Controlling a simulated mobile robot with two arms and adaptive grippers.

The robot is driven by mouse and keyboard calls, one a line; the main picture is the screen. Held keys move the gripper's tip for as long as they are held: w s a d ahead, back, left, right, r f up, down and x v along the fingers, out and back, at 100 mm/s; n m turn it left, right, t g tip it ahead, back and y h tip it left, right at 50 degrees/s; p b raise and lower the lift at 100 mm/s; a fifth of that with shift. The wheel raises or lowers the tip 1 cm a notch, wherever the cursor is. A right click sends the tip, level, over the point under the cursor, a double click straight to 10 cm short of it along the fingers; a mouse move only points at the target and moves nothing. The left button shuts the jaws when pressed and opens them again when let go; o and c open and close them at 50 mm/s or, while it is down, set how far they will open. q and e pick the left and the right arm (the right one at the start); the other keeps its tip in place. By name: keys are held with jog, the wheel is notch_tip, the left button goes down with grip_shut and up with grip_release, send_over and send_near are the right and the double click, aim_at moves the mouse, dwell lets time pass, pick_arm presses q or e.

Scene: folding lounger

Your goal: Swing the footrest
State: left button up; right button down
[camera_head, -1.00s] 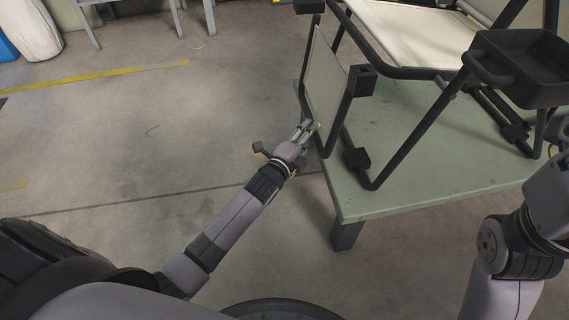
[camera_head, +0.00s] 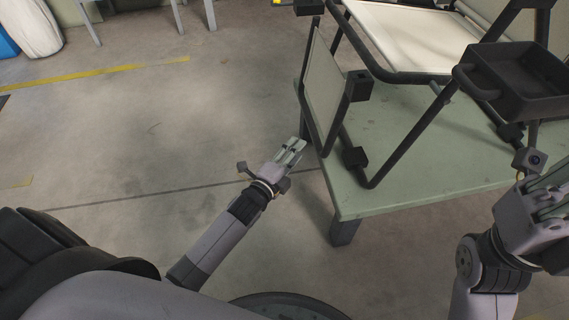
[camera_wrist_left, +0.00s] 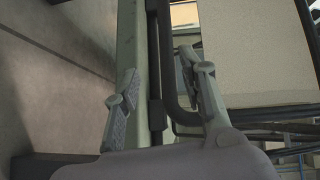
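The lounger stands on a green table (camera_head: 400,204); its dark tube frame (camera_head: 405,134) and cream seat (camera_head: 410,35) show in the head view. The footrest (camera_head: 325,88), a cream panel in a dark frame, hangs steeply down at the lounger's left end. My left gripper (camera_head: 292,150) is open and empty, just left of the footrest's lower end and apart from it. In the left wrist view, a dark tube (camera_wrist_left: 157,60) shows beyond the spread fingers (camera_wrist_left: 160,85), with a cream panel (camera_wrist_left: 255,50) at right. My right gripper (camera_head: 555,200) is at the right edge, partly cut off; its finger opening is unclear.
A black tray (camera_head: 535,103) with a handle is at the lounger's right side, above my right gripper. The table's left edge and leg (camera_head: 344,231) are near my left gripper. The floor (camera_head: 130,140) to the left is clear. Grey furniture legs stand at the back.

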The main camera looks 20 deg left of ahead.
pick_arm(q)
jog(key=shift+s+a+f+p, duration=0.15)
jog(key=shift+s+p, duration=0.1)
jog(key=shift+s, duration=0.55)
jog(key=shift+s+a+f+p, duration=0.1)
jog(key=shift+s+a+p, duration=0.1)
jog(key=shift+s, duration=0.55)
jog(key=shift+s+a+f+p, duration=0.1)
jog(key=shift+s+p, duration=0.15)
jog(key=shift+s, duration=0.55)
